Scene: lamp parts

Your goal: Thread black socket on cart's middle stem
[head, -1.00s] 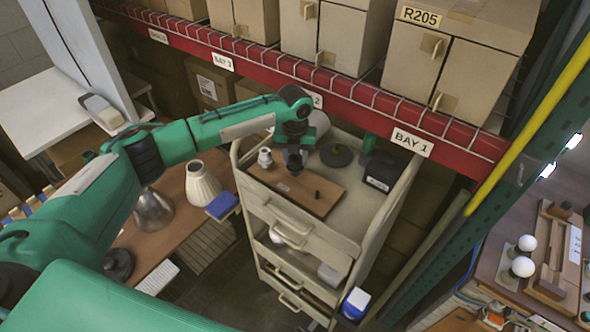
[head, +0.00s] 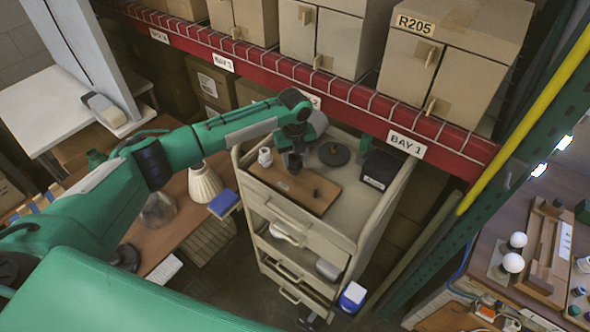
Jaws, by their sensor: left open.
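The cart (head: 345,215) stands in the middle of the head view. On its top lies a brown board (head: 318,208) with a small white label. A white fitting (head: 265,157) stands at the board's left end and a short dark peg (head: 316,193) at its right end. My left gripper (head: 293,153) is over the board's middle, pointing down, and is open. A dark piece (head: 294,164), apparently the black socket, shows just below it at the middle position. The gripper hides the middle stem, and I cannot tell how the socket sits on it. My right gripper is out of view.
A black disc (head: 334,154) and a black box (head: 380,169) are on the cart top behind the board. A red shelf beam (head: 350,100) runs close behind. A cream lampshade (head: 205,184) and a blue block (head: 223,203) are on the left table.

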